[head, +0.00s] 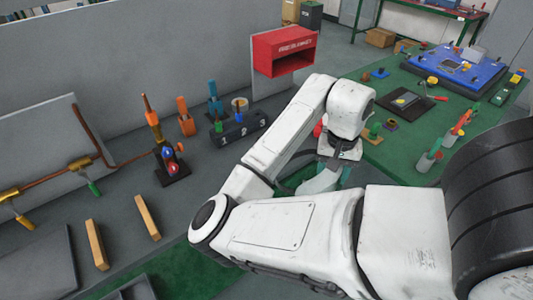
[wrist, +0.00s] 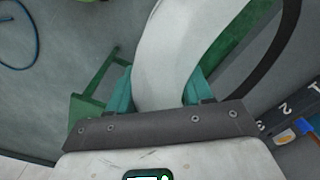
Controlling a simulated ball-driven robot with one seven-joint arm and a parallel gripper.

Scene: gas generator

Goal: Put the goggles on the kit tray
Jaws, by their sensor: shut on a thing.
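My gripper (wrist: 157,90) has its two teal fingers on either side of a large pale curved thing, which I take to be the goggles (wrist: 180,45). A dark strap-like band (wrist: 272,62) curves beside it. In the head view my gripper (head: 338,165) hangs below my wrist, and the pale goggles (head: 318,182) show under it, partly hidden by my arm. I cannot tell for sure which tray is the kit tray; a large blue tray (head: 485,72) stands on the green table at the far right, and a dark grey tray (head: 40,265) is at the lower left.
The green table (head: 385,155) holds a black board (head: 425,108) and several small parts. A red box (head: 285,50) is on the wall. A numbered dark block (head: 240,128) stands left of my arm. Two wooden bars (head: 97,245) lie at the left.

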